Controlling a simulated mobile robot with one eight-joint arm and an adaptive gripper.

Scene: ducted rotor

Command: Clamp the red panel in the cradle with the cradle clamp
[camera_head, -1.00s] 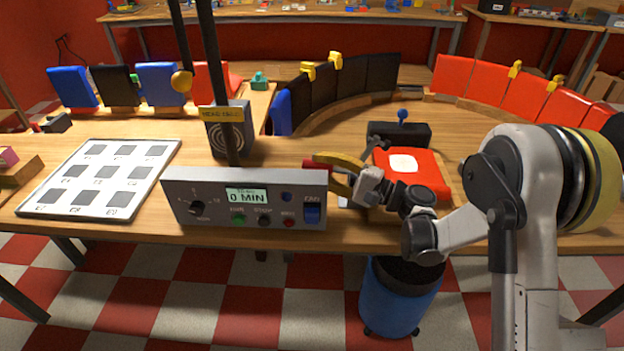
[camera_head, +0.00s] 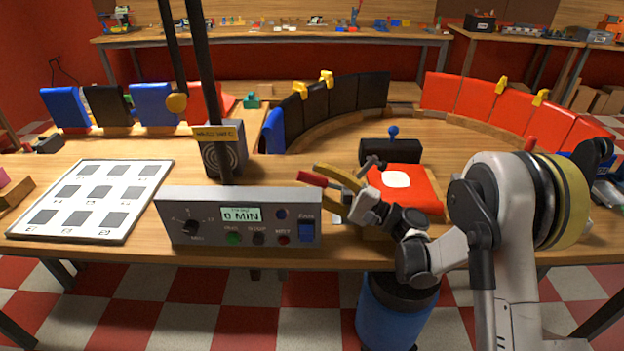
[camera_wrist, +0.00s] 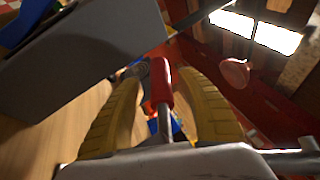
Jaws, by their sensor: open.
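The red panel (camera_head: 412,185), with a white patch, lies on the cradle (camera_head: 385,233) at the table's front edge. My gripper (camera_head: 324,180) is just left of the panel, with its yellow fingers apart. A red handle (camera_head: 312,179), seemingly the cradle clamp's, shows at the fingertips. In the wrist view the red handle (camera_wrist: 161,82) stands on a metal rod between the two open fingers, with no clear grip on it. A dark piece (camera_head: 372,162) sits at the panel's left edge. My wrist hides much of the cradle and clamp, so whether the clamp presses the panel cannot be told.
A grey control box (camera_head: 268,205) with a display stands close left of my gripper. A fan unit (camera_head: 222,155) and a white marked board (camera_head: 145,172) are further left. A black block with a blue knob (camera_head: 393,131) stands behind the panel. A blue bin (camera_head: 395,315) is below.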

